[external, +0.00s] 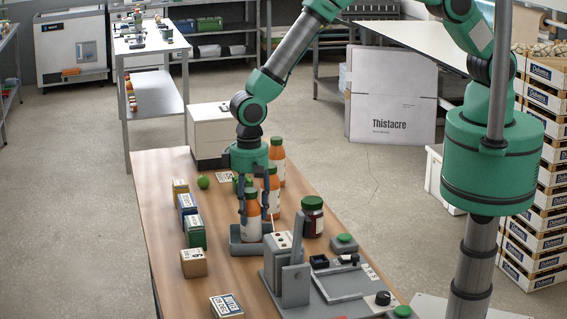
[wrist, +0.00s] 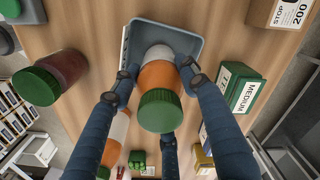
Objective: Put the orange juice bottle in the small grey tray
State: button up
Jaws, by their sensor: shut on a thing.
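The orange juice bottle (wrist: 160,77) has an orange body, a pale lower part and a green cap. My gripper (wrist: 160,72) is shut around it and holds it upright. In the external view the bottle (external: 251,222) stands low within the outline of the small grey tray (external: 237,248), under my gripper (external: 254,200). I cannot tell whether its base touches the tray floor. In the wrist view the tray (wrist: 192,38) shows behind the bottle, with its far right part empty. My fingers hide parts of the bottle's sides.
Other orange bottles (external: 277,160) stand just behind. A dark red jar with a green lid (external: 313,217) stands right of the tray. A grey fixture (external: 291,274) stands close in front. Bare wood (external: 165,215) lies at left.

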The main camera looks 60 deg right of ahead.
jog(key=o, duration=1.4)
jog(key=shift+f, duration=0.1)
jog(key=shift+o, duration=0.2)
notch_tip(320, 180, up, 12)
jog(key=shift+r+b, duration=0.15)
jog(key=shift+b, duration=0.75)
jog(key=shift+d, duration=0.1)
